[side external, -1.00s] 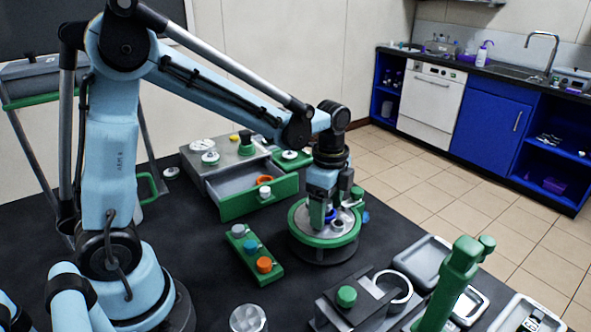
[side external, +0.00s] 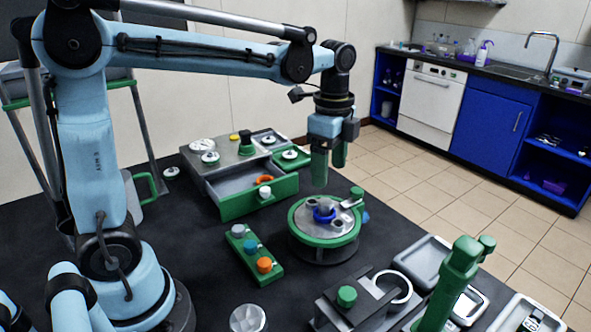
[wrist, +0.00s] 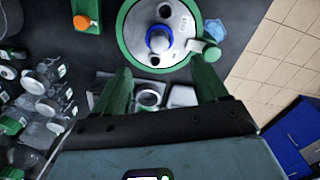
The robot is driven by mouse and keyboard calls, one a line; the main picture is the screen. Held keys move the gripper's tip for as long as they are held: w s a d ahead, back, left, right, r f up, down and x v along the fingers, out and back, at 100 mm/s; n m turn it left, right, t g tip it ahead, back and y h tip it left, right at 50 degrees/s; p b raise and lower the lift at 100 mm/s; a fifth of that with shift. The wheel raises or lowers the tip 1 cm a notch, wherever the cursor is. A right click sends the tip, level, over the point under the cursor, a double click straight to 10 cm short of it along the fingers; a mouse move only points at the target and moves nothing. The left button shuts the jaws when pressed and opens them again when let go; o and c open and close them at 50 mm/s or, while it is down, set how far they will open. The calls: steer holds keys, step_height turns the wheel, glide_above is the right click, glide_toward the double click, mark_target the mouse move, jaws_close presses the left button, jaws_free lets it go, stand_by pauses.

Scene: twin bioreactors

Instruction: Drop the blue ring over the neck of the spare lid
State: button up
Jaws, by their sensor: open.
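The blue ring (side external: 324,215) lies around the neck at the middle of the spare lid (side external: 306,217), a round metal plate. In the wrist view the ring (wrist: 158,31) encircles the pale neck top, close to the plate. The lid rests in a round green-rimmed stand (side external: 322,257). My gripper (side external: 329,174) hangs above the lid, clear of it, fingers pointing down. The wrist view shows its two green fingers (wrist: 161,68) apart with nothing held between them.
A green rack (side external: 253,255) with several coloured caps stands left of the stand. Behind it is an open green-fronted drawer (side external: 256,197) with an orange ring inside. A dark fixture with a green knob (side external: 347,296) and grey trays (side external: 422,262) stand in front and right.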

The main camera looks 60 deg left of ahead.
steer(key=s+f+n+t, duration=0.3)
steer(key=s+n+t, duration=0.4)
steer(key=n, duration=0.6)
steer(key=shift+s, duration=1.1)
steer(key=shift+c, duration=0.5)
